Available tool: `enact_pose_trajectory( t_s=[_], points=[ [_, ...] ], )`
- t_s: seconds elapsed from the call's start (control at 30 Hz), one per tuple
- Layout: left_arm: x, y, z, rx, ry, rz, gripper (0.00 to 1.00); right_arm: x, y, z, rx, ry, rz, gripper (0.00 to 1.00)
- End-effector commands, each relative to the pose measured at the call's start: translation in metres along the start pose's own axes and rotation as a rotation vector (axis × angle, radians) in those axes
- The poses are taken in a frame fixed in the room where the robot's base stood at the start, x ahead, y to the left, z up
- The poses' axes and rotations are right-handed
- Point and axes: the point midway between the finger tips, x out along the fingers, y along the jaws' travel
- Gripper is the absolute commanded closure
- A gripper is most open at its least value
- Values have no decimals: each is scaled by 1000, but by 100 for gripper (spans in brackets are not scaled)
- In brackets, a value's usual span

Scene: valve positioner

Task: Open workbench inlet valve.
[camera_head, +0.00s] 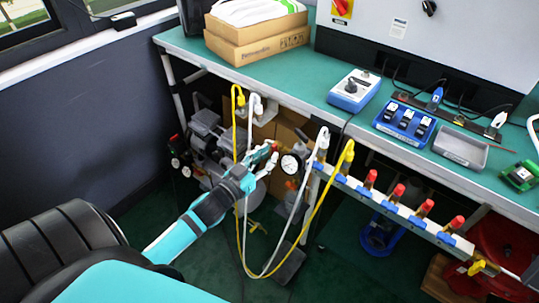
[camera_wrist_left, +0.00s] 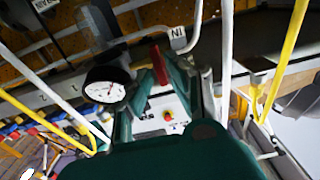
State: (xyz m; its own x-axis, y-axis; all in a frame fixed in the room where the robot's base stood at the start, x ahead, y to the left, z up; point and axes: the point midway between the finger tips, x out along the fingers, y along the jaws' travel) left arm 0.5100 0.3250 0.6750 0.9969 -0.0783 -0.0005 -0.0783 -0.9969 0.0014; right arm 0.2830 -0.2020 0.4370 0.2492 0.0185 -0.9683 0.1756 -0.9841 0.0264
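A small red handle (camera_wrist_left: 160,66), likely the inlet valve's, shows near the fingertips in the left wrist view, beside the left finger. An upside-down "IN" label (camera_wrist_left: 178,33) is on the rail close to it. My left gripper (camera_wrist_left: 176,76) has its two green fingers apart, with a gap between them. In the head view, my left gripper (camera_head: 266,157) is below the workbench edge, just left of a round pressure gauge (camera_head: 290,163). The gauge also shows in the wrist view (camera_wrist_left: 105,88). The fingers partly hide the valve, and I cannot tell whether they touch it. My right gripper is not in view.
Yellow hoses (camera_head: 328,205) and white hoses (camera_head: 296,222) hang around my left gripper. A manifold with several red-topped valves (camera_head: 398,191) runs along the bench front at right. The green workbench (camera_head: 310,88) stands above; a compressor (camera_head: 205,143) is behind the gripper.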

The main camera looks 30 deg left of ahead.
Motion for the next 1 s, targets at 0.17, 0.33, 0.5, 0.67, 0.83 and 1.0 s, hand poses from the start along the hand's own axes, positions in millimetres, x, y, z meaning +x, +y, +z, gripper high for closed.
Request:
enact_pose_trajectory(
  t_s=[0.17,0.33,0.5,0.67,0.83,1.0],
  points=[
    [13,0,0,1,0,0,81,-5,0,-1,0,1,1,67],
    [14,0,0,1,-1,0,81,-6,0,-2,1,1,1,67],
    [14,0,0,1,-1,0,87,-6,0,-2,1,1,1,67],
    [14,0,0,1,0,0,100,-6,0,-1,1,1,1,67],
    [14,0,0,1,0,0,100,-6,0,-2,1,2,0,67],
    [14,0,-1,20,0,0,100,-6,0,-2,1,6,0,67]
  ],
)
